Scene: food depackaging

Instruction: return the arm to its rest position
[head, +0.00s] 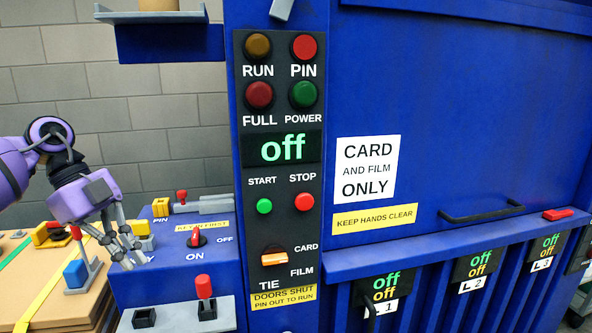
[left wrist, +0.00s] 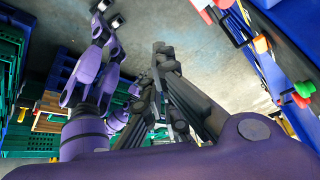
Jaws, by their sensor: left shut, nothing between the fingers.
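My left gripper (head: 128,254) hangs at the left of the head view, its purple wrist above and its grey fingers pointing down. It is shut and holds nothing. Its fingers show in front of the blue ledge, left of the red ON/OFF key switch (head: 196,238); I cannot tell whether they touch anything. In the left wrist view its dark fingers (left wrist: 163,58) show close up, with nothing between them. Another purple arm of mine shows at the left there; its end is too small to tell open from shut.
The blue machine's control panel (head: 278,170) reads off and stands right of the gripper. A blue shelf (head: 160,42) juts out above. Green crates (left wrist: 12,60) stand in the wrist view.

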